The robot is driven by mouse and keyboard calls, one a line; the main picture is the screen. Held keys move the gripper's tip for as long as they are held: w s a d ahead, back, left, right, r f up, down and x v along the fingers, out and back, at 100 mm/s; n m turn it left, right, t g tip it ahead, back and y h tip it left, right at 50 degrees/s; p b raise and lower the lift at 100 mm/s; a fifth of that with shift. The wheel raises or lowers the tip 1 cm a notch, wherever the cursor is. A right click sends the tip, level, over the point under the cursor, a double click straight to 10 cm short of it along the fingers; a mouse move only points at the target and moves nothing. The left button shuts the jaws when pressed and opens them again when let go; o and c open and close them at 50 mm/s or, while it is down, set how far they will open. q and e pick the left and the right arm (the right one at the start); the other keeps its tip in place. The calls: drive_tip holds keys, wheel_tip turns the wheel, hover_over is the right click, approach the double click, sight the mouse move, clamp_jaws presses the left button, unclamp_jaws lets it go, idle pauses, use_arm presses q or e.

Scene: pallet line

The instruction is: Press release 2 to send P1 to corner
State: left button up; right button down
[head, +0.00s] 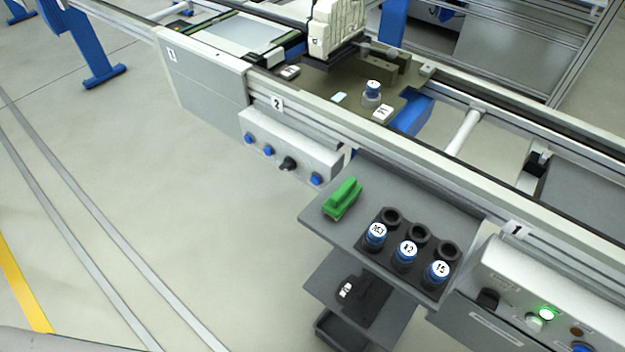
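A grey control box (290,148) hangs on the conveyor's side below the plate marked 2 (277,103). It carries several blue buttons, one at its right end (316,179), and a black knob (288,163). Any lettering on the box is too small to read, so I cannot tell which button is release 2. Above it, an olive pallet (340,84) sits on the line. It bears grey blocks, a blue-topped cylinder (373,90) and small white tags. I cannot read P1 on it. Neither of my grippers is in view.
A grey shelf (350,225) juts out to the right of the box, with a green block (343,198) and a black holder of blue-capped cylinders (405,252). A second control panel (550,290) with a lit green button is at lower right. The floor at left is clear.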

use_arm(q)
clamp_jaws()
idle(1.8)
